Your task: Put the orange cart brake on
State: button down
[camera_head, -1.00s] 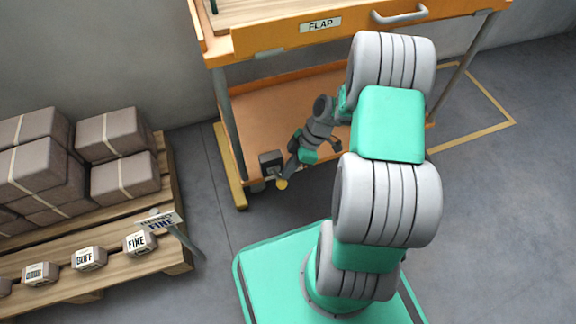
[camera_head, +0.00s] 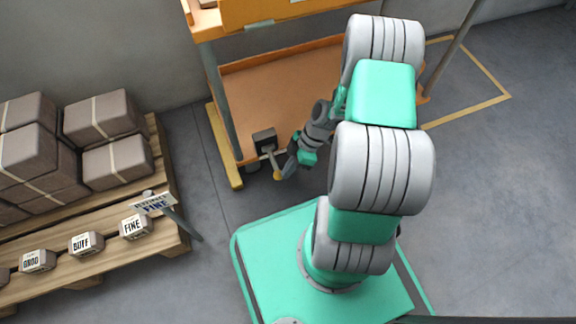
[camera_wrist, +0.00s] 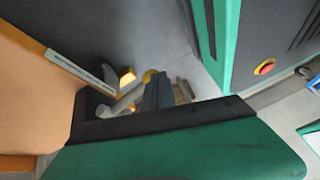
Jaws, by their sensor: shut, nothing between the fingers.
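The orange cart (camera_head: 285,88) stands at the top of the head view, its lower shelf open toward me. Its brake is a dark block (camera_head: 264,138) at the near left corner, with a grey lever ending in a yellow tip (camera_head: 277,174). The yellow tip also shows in the wrist view (camera_wrist: 150,76), with the pale lever (camera_wrist: 127,100) left of the fingers. My gripper (camera_head: 288,170) is shut and empty, low beside the lever's tip. I cannot tell whether the fingers touch it. In the wrist view, the dark fingers (camera_wrist: 160,92) partly cover the tip area.
A wooden pallet (camera_head: 176,180) with brown boxes (camera_head: 105,115) and several small labelled blocks stands at left. A signpost (camera_head: 170,212) leans out from its right edge. A yellow strip (camera_head: 224,150) lies beside the cart's left leg. The floor at right is clear.

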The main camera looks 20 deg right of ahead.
jog(key=shift+s+f, duration=0.2)
jog(key=shift+f, duration=0.15)
dwell(0.3)
jog(key=s+d+r+p, duration=0.5)
jog(key=r+p, duration=0.1)
jog(key=r, duration=0.1)
jog(key=shift+r, duration=0.2)
